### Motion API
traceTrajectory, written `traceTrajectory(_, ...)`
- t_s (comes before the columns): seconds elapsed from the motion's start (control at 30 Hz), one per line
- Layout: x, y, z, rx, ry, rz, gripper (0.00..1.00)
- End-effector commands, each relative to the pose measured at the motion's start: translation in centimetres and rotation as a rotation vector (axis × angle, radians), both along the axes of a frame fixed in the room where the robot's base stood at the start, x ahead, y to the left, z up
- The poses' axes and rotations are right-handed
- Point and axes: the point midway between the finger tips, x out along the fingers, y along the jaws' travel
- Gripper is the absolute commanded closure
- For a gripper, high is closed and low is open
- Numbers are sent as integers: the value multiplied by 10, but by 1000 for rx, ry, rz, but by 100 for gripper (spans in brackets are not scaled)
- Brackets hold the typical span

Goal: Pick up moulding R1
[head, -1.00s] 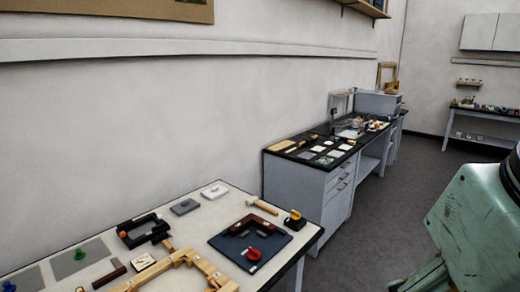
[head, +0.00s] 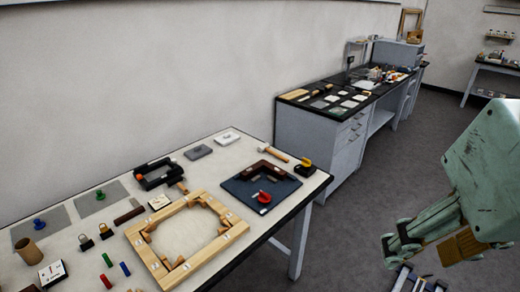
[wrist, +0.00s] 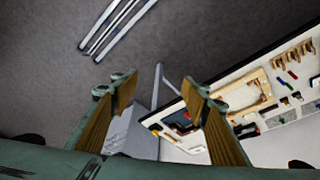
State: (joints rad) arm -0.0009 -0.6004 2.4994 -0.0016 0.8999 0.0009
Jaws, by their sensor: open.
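I cannot read which piece is moulding R1. A dark red-brown L-shaped moulding (head: 272,166) lies on a dark blue mat (head: 240,191) on the near table, with a red object (head: 264,197) beside it. A separate dark brown strip (head: 129,215) lies left of a light wooden frame (head: 147,252), which has small pale labels. My gripper (head: 425,250) is open and empty at the right, over the floor and clear of the table. In the wrist view my gripper (wrist: 160,85) shows its wood-coloured finger pads spread apart, with the table beyond them.
The near table (head: 205,160) also holds a black clamp-like frame (head: 154,174), a mallet (head: 273,153), a brown cup (head: 30,250) and several small coloured tools. A grey bench (head: 310,135) stands behind. Floor between my arm and the table is open; metal rails (wrist: 118,25) lie on it.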

Motion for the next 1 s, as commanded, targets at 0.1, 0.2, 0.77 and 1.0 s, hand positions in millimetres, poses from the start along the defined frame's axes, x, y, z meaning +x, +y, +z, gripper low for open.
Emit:
traceTrajectory(0.1,0,0,0,0,0,0,58)
traceTrajectory(0.2,0,0,0,0,0,0,58)
traceTrajectory(0.77,7,1,4,4,3,-7,64)
traceTrajectory(1.0,32,4,16,17,17,-36,64)
